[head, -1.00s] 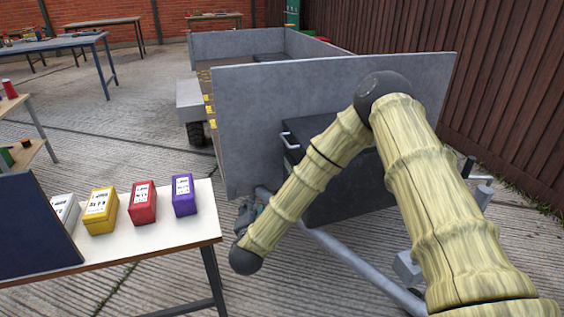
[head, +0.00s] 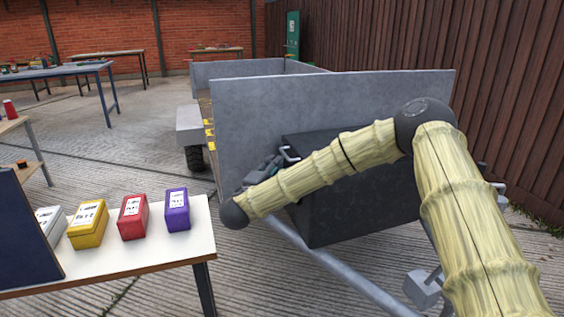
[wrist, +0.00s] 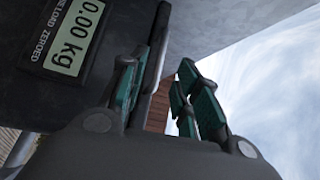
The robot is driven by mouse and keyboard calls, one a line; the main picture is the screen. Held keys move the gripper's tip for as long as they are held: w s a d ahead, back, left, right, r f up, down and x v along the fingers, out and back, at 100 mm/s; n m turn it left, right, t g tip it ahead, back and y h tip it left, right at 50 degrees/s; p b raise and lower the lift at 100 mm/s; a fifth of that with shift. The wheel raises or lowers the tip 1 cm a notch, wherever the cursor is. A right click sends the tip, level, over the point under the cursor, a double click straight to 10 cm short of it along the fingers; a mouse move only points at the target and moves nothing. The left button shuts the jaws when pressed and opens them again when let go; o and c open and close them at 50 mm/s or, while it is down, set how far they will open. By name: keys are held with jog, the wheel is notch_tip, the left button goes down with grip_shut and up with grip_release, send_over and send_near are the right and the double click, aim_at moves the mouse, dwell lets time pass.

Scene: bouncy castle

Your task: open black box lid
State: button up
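A light metal handle (head: 290,154) shows at the lid's left end. My gripper (head: 262,170) is close to that handle, partly hidden behind my own arm. In the wrist view, my gripper (wrist: 160,85) has its two teal-padded fingers apart. A thin dark edge lies near the left finger; I cannot tell whether it touches. No held object is visible.
A grey trailer panel (head: 320,100) stands directly behind the box. A white table (head: 150,245) with yellow, red and purple boxes stands at left. The trailer's drawbar (head: 330,262) runs below the box. A brown fence (head: 400,40) closes the right side.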

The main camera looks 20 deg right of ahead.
jog(key=shift+b+x, duration=0.45)
jog(key=shift+x, duration=2.25)
grip_shut()
